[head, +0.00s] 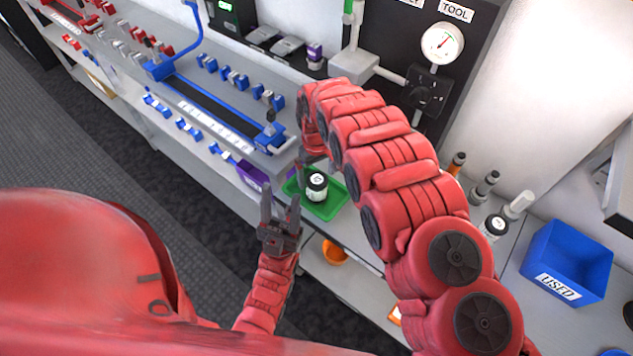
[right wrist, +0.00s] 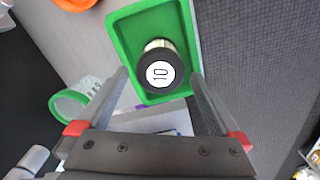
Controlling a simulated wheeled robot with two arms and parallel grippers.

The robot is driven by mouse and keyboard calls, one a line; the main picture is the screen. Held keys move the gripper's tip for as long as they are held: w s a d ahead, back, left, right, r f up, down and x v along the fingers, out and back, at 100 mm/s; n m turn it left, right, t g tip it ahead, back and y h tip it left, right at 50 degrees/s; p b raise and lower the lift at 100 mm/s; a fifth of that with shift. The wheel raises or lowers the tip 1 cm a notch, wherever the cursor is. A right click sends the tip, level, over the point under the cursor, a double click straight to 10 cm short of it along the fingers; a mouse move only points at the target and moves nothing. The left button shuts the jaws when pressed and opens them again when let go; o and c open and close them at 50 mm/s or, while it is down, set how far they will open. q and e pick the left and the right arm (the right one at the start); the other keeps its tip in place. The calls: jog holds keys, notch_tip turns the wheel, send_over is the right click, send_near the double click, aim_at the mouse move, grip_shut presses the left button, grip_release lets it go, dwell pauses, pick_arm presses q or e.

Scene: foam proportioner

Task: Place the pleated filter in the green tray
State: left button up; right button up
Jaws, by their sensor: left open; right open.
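The green tray (head: 335,207) sits on the bench and also shows in the right wrist view (right wrist: 118,38). My left gripper (head: 281,194) is open and empty by the tray's left side.
A purple container (head: 252,176) is left of the tray. A blue rail fixture (head: 215,108) lies further left. Something orange (right wrist: 76,4) lies near the tray. My right arm hides bench space.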

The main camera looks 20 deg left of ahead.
notch_tip(320, 180, up, 4)
jog(key=shift+f+b, duration=0.1)
jog(key=shift+b, duration=0.65)
notch_tip(320, 180, up, 2)
jog(key=shift+r+p, duration=0.1)
jog(key=shift+p, duration=0.65)
jog(key=shift+r, duration=0.55)
jog(key=shift+s+f, duration=0.1)
